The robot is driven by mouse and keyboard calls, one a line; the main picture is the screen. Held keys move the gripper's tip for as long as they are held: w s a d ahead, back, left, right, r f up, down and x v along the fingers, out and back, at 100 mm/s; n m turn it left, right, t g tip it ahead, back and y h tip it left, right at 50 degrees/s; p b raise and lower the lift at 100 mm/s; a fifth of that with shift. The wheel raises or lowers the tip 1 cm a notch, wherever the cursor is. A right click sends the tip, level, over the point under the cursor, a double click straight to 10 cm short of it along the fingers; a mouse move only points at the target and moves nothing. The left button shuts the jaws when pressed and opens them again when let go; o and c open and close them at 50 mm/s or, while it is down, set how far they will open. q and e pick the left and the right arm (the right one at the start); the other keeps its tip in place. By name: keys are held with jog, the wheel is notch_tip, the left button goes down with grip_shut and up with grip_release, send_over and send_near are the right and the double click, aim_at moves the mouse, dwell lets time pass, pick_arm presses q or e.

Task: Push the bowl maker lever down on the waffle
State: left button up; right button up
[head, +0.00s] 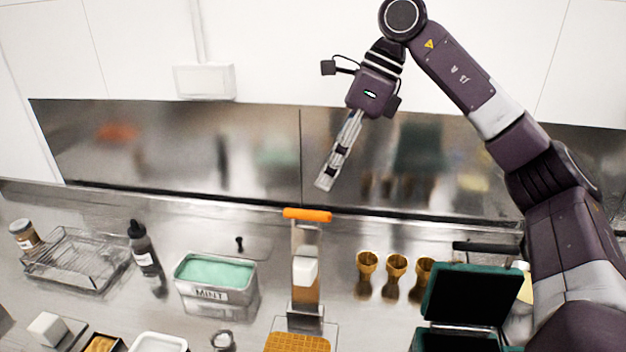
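The bowl maker (305,290) stands on the steel counter at the lower middle of the head view. Its orange lever handle (307,214) is at the top of the upright, with a white block (305,270) below it. A flat, grid-patterned waffle (298,343) lies in front of the upright at the bottom edge, partly cut off. My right gripper (325,183) points downward and appears above the orange handle in the picture, apart from it. Its fingers show side-on as one narrow bar, so their opening cannot be told. Nothing is visible in it. My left gripper is out of view.
A tub labelled MINT (215,285), a dark bottle (143,250) and a wire rack (77,262) stand on the left. Several gold cones or cups (396,268) and an open dark green waffle iron (470,300) stand on the right. A steel backsplash (180,150) rises behind.

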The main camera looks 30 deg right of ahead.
aim_at(309, 211)
jog(key=f, duration=0.1)
jog(key=a+f+p, duration=0.1)
jog(key=a+f, duration=0.1)
jog(key=shift+s+a+f, duration=0.2)
jog(key=shift+s+f, duration=0.05)
jog(key=shift+s, duration=0.05)
jog(key=shift+w+a+f+p, duration=0.15)
jog(key=shift+w+f+p, duration=0.1)
jog(key=shift+f, duration=0.3)
jog(key=shift+w+a+f+p, duration=0.15)
jog(key=shift+f+p, duration=0.05)
jog(key=shift+f, duration=0.35)
jog(key=shift+w+f, duration=0.1)
jog(key=shift+f, duration=0.2)
jog(key=shift+a+f, duration=0.15)
grip_shut()
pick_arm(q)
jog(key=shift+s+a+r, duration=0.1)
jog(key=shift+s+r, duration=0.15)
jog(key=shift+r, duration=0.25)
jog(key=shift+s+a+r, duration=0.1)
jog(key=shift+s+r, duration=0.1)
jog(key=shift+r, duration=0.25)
